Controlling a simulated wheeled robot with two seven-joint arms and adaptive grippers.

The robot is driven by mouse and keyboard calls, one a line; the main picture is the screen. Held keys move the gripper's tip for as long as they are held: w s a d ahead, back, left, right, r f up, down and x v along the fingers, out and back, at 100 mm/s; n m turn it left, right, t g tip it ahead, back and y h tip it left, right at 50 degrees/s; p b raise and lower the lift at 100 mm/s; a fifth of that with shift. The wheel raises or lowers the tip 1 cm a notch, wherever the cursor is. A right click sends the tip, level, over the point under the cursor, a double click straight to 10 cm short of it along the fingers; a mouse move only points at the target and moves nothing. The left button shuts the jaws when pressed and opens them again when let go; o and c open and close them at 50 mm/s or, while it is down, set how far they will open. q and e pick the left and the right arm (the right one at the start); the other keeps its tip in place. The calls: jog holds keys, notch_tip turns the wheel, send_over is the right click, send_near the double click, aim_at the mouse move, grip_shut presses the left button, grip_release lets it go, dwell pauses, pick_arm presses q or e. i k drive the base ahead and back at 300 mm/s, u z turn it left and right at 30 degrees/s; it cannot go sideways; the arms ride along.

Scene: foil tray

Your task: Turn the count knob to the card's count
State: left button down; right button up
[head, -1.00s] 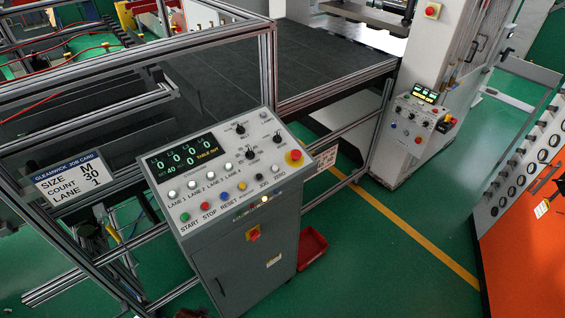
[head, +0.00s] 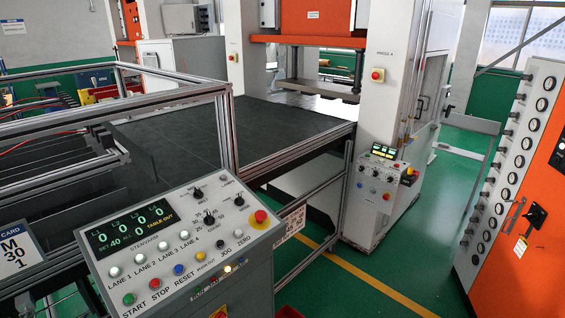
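The control panel (head: 165,250) stands in the lower left of the head view. Its dark display (head: 130,225) shows four zeros, a SET value that looks like 40, and TABLE OUT. Three black knobs sit on the panel: an upper one (head: 197,193), a middle one (head: 209,217) and a right one (head: 239,201). Neither of my grippers is in view.
A red emergency button (head: 260,217) sits right of the knobs. Lane buttons and coloured buttons line the panel's front. A metal frame (head: 150,110) and dark table (head: 290,125) stand behind. A press with a small panel (head: 380,175) and an orange cabinet (head: 525,220) are at right.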

aim_at(210, 220)
jog(key=z, duration=1.9)
jog(key=k, duration=1.3)
jog(key=u, duration=2.05)
jog(key=i, duration=0.5)
jog(key=u, duration=0.1)
